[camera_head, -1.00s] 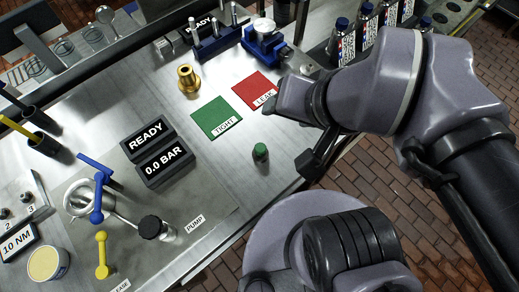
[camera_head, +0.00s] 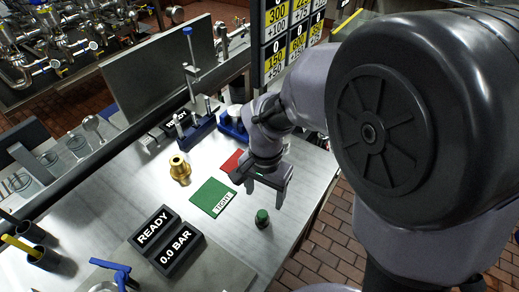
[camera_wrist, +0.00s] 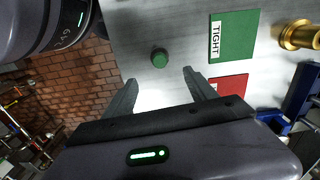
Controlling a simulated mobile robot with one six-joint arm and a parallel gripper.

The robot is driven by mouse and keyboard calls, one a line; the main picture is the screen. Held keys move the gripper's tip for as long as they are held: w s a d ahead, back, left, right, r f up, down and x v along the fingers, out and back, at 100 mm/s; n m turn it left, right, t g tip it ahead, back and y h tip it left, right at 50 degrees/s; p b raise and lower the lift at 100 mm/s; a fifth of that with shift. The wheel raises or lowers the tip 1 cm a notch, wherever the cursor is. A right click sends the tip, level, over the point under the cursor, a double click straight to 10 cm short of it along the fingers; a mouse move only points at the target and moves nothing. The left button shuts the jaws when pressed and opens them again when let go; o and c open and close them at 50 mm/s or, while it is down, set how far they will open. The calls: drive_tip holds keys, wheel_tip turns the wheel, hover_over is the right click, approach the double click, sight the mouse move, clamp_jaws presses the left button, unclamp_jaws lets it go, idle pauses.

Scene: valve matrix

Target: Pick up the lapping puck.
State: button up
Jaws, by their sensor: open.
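A small green-topped cylinder (camera_head: 262,218), which I take to be the lapping puck, stands upright on the bare metal bench near its right edge. It also shows in the wrist view (camera_wrist: 159,58), seen from above just beyond my fingertips. My gripper (camera_head: 264,192) is open and empty. It hangs above the bench, up and slightly right of the puck in the head view. In the wrist view my two fingers (camera_wrist: 160,80) are spread, with the puck roughly centred ahead of the gap and touching neither finger.
A green TIGHT mat (camera_head: 213,197) and a red mat (camera_head: 232,161) lie beside the puck. A brass fitting (camera_head: 180,169), a black READY / 0.0 BAR display (camera_head: 167,243) and blue fixtures (camera_head: 194,132) stand around. The bench edge drops to a brick floor (camera_head: 335,235) on the right.

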sight(263, 213)
drive_tip(key=f+b, duration=0.1)
drive_tip(key=f, duration=0.3)
drive_tip(key=f+b, duration=0.2)
drive_tip(key=f, duration=0.1)
drive_tip(key=f+b, duration=0.1)
drive_tip(key=f, duration=0.3)
drive_tip(key=shift+s+a+f, duration=0.25)
drive_tip(key=shift+f, duration=0.05)
drive_tip(key=shift+r, duration=0.1)
drive_tip(key=shift+c, duration=0.2)
clamp_jaws()
